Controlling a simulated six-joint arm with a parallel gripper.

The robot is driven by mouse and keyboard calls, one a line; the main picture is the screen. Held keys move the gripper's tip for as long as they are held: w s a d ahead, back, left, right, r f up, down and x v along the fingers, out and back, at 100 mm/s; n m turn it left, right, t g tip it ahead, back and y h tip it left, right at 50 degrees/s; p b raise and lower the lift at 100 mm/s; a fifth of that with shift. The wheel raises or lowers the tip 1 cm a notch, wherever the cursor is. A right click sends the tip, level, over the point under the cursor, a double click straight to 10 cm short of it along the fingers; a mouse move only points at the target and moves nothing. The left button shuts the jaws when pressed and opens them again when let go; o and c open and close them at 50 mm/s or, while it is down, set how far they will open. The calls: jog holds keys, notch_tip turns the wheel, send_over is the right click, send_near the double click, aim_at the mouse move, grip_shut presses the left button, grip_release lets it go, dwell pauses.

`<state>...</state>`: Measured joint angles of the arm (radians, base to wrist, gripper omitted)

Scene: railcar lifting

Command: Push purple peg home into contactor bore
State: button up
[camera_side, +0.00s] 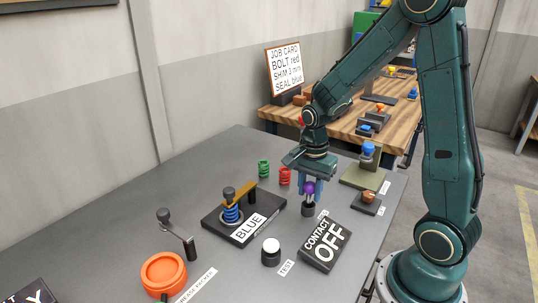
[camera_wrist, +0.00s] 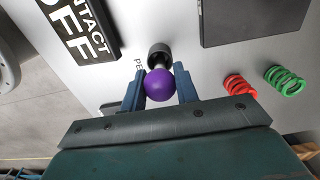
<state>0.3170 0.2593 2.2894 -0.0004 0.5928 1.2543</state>
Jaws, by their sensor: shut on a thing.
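The purple peg (camera_side: 309,187) has a round purple head and stands upright at the dark round contactor bore (camera_side: 308,209) on the grey table. My gripper (camera_side: 311,190) points down and is shut on the peg's head. In the wrist view the purple peg (camera_wrist: 161,84) sits between the two blue fingers of my gripper (camera_wrist: 160,92). The dark contactor bore (camera_wrist: 160,53) shows just beyond the head there. How deep the peg sits is hidden. The contact sign (camera_side: 325,245) beside it reads "CONTACT OFF".
A black base marked BLUE (camera_side: 244,217) with a blue spring stands left of the bore. Green (camera_side: 263,169) and red (camera_side: 285,176) springs stand behind. A white-topped test button (camera_side: 271,252) is in front. An orange ring (camera_side: 164,274) lies front left.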

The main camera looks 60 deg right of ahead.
notch_tip(320, 180, up, 19)
dwell(0.6)
dwell(0.5)
jog(key=w+a+f, duration=0.3)
jog(key=w+a, duration=0.2)
jog(key=w, duration=0.3)
jog(key=w+a+f, duration=0.4)
jog(key=w+a, duration=0.1)
jog(key=w, duration=0.4)
jog(key=shift+a+f, duration=0.3)
jog(key=shift+f, duration=0.15)
jog(key=shift+f, duration=2.7)
jog(key=shift+f, duration=1.5)
